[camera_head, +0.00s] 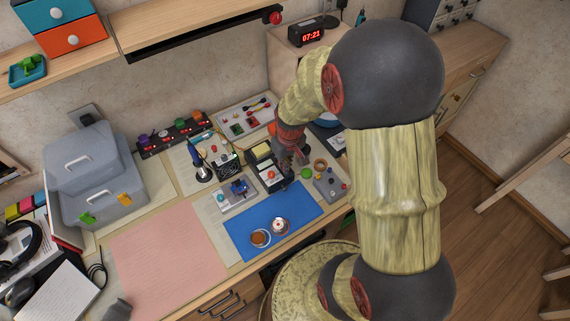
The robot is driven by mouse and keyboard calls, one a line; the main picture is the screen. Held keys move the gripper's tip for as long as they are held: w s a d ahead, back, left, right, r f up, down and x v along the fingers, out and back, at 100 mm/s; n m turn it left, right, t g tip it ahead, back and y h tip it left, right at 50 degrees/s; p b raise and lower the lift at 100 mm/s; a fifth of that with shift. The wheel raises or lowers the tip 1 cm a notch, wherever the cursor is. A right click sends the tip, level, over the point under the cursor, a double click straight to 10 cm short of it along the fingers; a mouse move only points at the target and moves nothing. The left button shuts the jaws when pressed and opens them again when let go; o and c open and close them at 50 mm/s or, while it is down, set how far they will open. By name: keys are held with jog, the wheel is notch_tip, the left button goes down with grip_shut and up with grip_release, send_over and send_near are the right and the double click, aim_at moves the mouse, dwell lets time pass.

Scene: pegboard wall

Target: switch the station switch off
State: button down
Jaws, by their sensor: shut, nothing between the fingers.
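A small dark station box (270,179) with a pale front and a red spot stands at the back of the blue mat (262,226). The red spot may be its switch, but it is too small to tell which way it is set. My gripper (287,180) is shut and empty, pointing down at the right side of the box. I cannot tell whether its fingertips touch the box. My gripper and arm hide part of the box's right side and the desk behind it.
A grey control box (330,185) is to the right. Two small round dishes (261,238) are on the mat. The pink mat (165,250) is clear.

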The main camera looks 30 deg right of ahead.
jog(key=shift+s+a+f, duration=0.1)
jog(key=shift+s+f, duration=0.4)
jog(key=shift+w, duration=0.1)
jog(key=shift+w+r, duration=0.15)
jog(key=shift+w, duration=0.4)
jog(key=shift+w, duration=0.1)
